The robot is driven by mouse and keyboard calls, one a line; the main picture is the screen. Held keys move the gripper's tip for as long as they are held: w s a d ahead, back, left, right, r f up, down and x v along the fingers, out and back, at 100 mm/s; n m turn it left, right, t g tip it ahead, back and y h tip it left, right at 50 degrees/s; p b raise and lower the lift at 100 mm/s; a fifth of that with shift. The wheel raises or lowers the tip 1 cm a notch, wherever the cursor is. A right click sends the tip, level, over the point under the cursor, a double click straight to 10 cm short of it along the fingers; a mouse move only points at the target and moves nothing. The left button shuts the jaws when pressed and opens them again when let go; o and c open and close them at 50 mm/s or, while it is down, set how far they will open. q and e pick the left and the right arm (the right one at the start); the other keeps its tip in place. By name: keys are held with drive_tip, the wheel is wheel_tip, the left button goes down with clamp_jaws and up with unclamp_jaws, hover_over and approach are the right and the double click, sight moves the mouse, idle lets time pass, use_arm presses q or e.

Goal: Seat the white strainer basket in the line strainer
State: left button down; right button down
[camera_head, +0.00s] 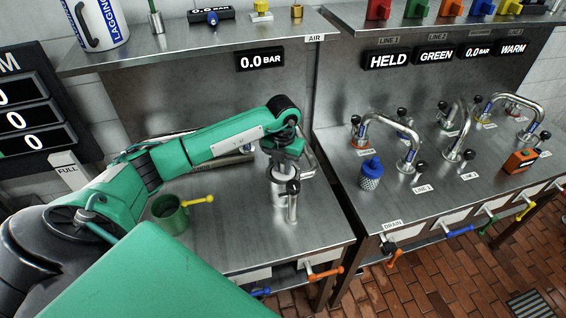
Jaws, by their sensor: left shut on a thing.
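My left gripper (283,160) reaches in from the left and points down at the steel line strainer (279,192), an upright cylinder on the left bench with a pipe beside it. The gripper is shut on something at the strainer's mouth. A perforated basket with a blue top (371,175) stands on the right bench. My right gripper is not in view.
A green cup (169,214) and a yellow-handled valve (201,200) are left of the strainer. Bent steel pipes (392,128) with valves fill the right bench. An orange box (519,161) sits at its right. The left bench front (240,245) is clear.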

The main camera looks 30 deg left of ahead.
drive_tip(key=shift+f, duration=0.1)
use_arm(q)
drive_tip(key=c, duration=1.7)
unclamp_jaws()
drive_tip(key=shift+f, duration=0.2)
drive_tip(key=o, duration=0.4)
drive_tip(key=shift+c, duration=0.2)
drive_tip(key=shift+o, duration=0.4)
drive_tip(key=shift+r, duration=0.35)
wheel_tip(320, 180, up, 10)
drive_tip(key=b, duration=0.4)
drive_tip(key=shift+r, duration=0.15)
drive_tip(key=shift+r+b, duration=0.3)
drive_tip(key=shift+r, duration=0.45)
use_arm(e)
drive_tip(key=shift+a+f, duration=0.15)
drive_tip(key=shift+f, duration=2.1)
use_arm(q)
drive_tip(key=shift+f, duration=0.1)
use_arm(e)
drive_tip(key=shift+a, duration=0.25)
